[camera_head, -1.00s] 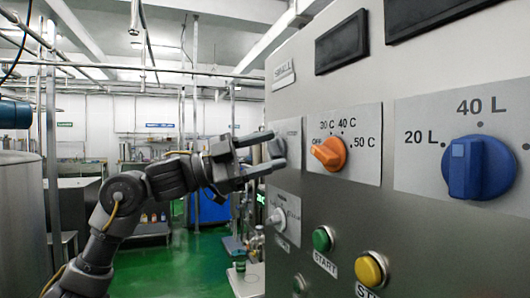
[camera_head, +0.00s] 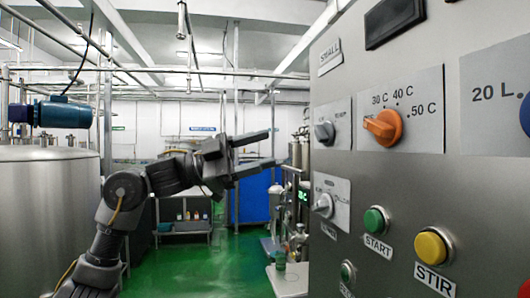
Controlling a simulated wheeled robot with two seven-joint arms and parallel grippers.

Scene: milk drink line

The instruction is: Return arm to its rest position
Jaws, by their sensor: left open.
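My left arm (camera_head: 125,190) comes up from the lower left and bends toward the right. My left gripper (camera_head: 272,148) is open and empty, its two dark fingers pointing right. It hangs in front of the control panel's left edge, apart from the grey knob (camera_head: 325,132) in the picture. The steel control panel (camera_head: 400,190) fills the right side. It carries an orange knob (camera_head: 383,128), a second grey knob (camera_head: 323,205), a green START button (camera_head: 375,220) and a yellow STIR button (camera_head: 432,247). My right gripper is out of view.
A large steel tank (camera_head: 50,200) stands at the left, with a blue motor (camera_head: 62,112) above it. A cart with bottles (camera_head: 185,225) and a blue cabinet (camera_head: 252,195) stand behind the arm. Green floor (camera_head: 215,265) is open in the middle.

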